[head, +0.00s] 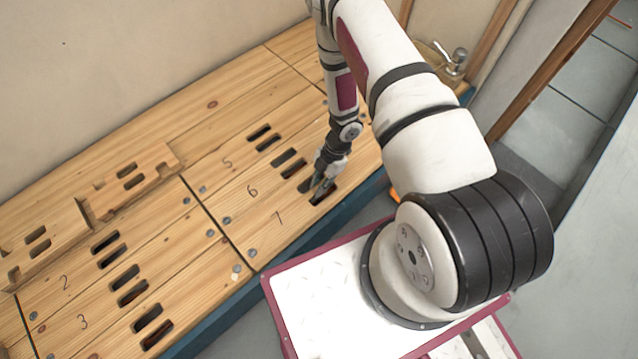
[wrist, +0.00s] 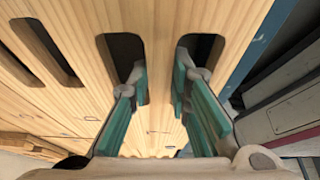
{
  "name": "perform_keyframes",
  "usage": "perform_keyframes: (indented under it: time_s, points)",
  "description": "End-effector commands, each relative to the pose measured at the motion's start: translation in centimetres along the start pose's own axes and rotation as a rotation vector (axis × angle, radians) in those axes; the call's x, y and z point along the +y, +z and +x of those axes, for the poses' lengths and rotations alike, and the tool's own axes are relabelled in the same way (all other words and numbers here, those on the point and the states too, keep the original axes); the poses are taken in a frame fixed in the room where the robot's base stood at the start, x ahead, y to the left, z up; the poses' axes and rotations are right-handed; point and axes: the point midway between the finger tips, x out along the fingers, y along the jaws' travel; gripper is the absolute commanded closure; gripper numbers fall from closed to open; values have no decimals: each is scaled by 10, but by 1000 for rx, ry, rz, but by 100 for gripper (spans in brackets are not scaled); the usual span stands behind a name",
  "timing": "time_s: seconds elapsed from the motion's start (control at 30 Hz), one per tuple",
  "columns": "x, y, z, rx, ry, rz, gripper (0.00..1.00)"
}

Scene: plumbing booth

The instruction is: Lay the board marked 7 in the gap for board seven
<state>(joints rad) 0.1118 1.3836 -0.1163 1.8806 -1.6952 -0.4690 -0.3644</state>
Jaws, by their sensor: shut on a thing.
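The board marked 7 (head: 285,222) lies along the front of the wooden deck, beside the board marked 6 (head: 245,195). It looks about level with board 6; whether it is fully seated I cannot tell. My gripper (head: 317,186) is at the right part of board 7, reaching down to its paired slots. In the wrist view, the green-padded fingers of my gripper (wrist: 158,100) reach into two slots and straddle the wood strip of board 7 (wrist: 158,60) between them. The gripper is shut on that strip. The fingertips and the underside of the board are hidden.
Boards marked 2 (head: 80,275) and 3 (head: 105,310) lie to the left. Raised notched planks (head: 75,222) sit along the back left. Round fasteners dot the board ends. A blue edge (head: 270,283) borders the deck's front. A tap (head: 456,62) stands at the far right.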

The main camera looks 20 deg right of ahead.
Motion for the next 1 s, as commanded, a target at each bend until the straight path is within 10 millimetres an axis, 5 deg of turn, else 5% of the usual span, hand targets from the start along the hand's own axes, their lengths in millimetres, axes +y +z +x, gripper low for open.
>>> perform_keyframes:
  time_s: [1.0]
  points:
    - [1, 8, 19, 1, 1, -1, 100]
